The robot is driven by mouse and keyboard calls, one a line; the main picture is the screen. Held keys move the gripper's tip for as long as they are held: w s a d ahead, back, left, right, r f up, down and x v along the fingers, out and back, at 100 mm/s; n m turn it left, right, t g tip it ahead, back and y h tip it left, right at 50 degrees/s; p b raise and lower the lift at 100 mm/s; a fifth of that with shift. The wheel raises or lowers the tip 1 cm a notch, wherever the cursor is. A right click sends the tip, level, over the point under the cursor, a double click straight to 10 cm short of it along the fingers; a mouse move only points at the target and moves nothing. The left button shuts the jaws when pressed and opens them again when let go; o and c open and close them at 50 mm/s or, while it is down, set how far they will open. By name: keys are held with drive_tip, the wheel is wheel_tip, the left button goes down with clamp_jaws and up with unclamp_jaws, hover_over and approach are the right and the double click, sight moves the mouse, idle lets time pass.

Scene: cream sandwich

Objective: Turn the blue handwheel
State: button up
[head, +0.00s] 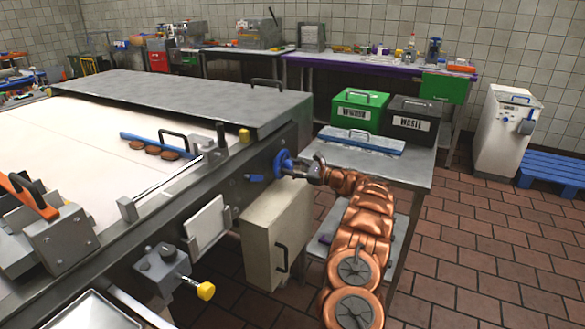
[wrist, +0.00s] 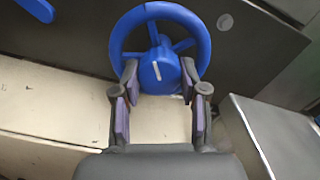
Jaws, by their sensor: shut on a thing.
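The blue handwheel (head: 283,164) is on the side of the conveyor machine, facing my arm. In the wrist view the blue handwheel (wrist: 202,35) shows as a spoked ring with a hub and a white mark on it. My gripper (head: 308,170) is at the wheel in the head view. In the wrist view my gripper (wrist: 159,88) has its two fingers on either side of the hub, at the lower part of the wheel, shut on it. The exact contact points are partly hidden by the fingers.
A beige cabinet (head: 272,235) with a black handle is below the wheel. A metal table (head: 418,170) with green and black bins stands to the right. A blue lever (head: 255,178) sits left of the wheel.

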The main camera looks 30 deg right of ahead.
drive_tip(key=o, duration=1.1)
drive_tip(key=shift+o, duration=0.2)
drive_tip(key=shift+d, duration=0.1)
drive_tip(key=v, duration=1.2)
